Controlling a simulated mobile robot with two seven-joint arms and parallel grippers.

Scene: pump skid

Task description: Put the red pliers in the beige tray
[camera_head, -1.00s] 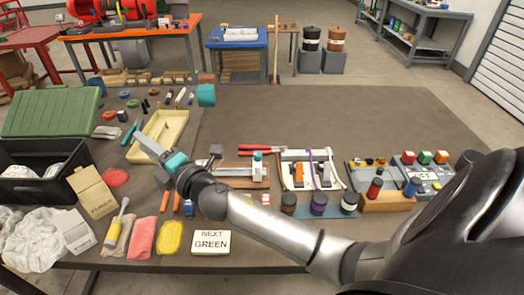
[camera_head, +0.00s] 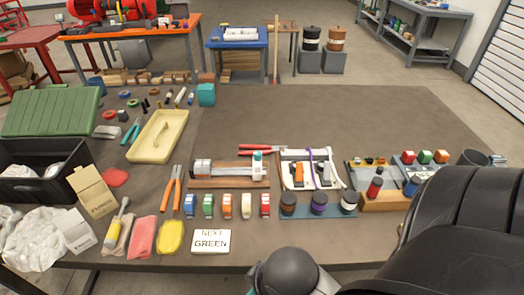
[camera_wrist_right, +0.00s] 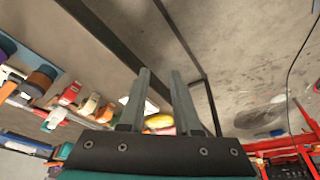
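The red pliers (camera_head: 262,148) lie at mid-table in the head view, their red handles pointing left. Their right end meets the white rack, and I cannot make out their jaws. The beige tray (camera_head: 136,155) stands left of them, tilted across the table. A small beige shape shows inside it, too unclear to name. My right gripper (camera_wrist_right: 160,75) shows in the right wrist view with its two fingers apart and nothing between them. It is out of the head view, away from pliers and tray. My left gripper is in no view.
Orange-handled pliers (camera_head: 172,188) and teal-handled pliers (camera_head: 131,131) lie near the tray. A white rack (camera_head: 298,182) and a vise-like fixture (camera_head: 228,171) stand mid-table. A black bin (camera_head: 20,188) is at the left. The table's back right is clear.

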